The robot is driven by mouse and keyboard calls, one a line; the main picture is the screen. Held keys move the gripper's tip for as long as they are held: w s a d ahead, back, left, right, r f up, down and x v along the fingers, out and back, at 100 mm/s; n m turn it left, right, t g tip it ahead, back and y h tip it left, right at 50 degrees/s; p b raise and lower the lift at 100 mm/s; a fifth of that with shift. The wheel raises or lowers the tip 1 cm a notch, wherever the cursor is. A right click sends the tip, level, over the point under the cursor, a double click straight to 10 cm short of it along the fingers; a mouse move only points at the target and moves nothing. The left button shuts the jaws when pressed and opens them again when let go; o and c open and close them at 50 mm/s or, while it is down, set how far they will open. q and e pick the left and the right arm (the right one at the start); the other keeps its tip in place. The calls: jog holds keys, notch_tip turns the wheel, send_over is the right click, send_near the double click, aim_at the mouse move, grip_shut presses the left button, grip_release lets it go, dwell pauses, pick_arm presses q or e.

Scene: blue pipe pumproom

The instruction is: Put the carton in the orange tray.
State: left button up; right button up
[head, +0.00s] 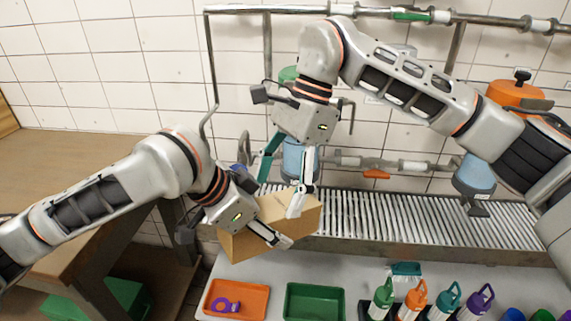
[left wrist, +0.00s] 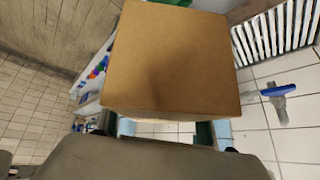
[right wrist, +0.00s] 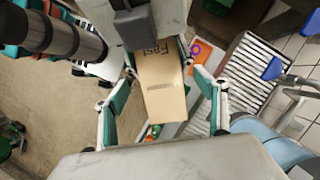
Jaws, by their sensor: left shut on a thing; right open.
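The brown carton (head: 243,243) is held tilted in the air above the front edge of the grey conveyor, behind and above the orange tray (head: 257,298). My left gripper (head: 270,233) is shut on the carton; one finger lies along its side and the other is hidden. The carton (left wrist: 170,60) fills the middle of the left wrist view. My right gripper (head: 280,193) is open just above the carton, its fingers apart. In the right wrist view the carton (right wrist: 162,88), with dark lettering, shows between the open fingers; contact cannot be told. The tray holds a purple ring (head: 224,304).
A green tray (head: 314,302) lies right of the orange one on the grey table. Several coloured bottles (head: 415,300) stand further right. The roller conveyor (head: 400,215) runs behind, below wall pipes. A wooden bench (head: 60,165) is at left.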

jog(key=shift+x, duration=1)
jog(key=c, duration=1.4)
pick_arm(q)
jog(key=o, duration=1.6)
jog(key=shift+c, duration=0.2)
pick_arm(e)
jog(key=shift+o, duration=0.2)
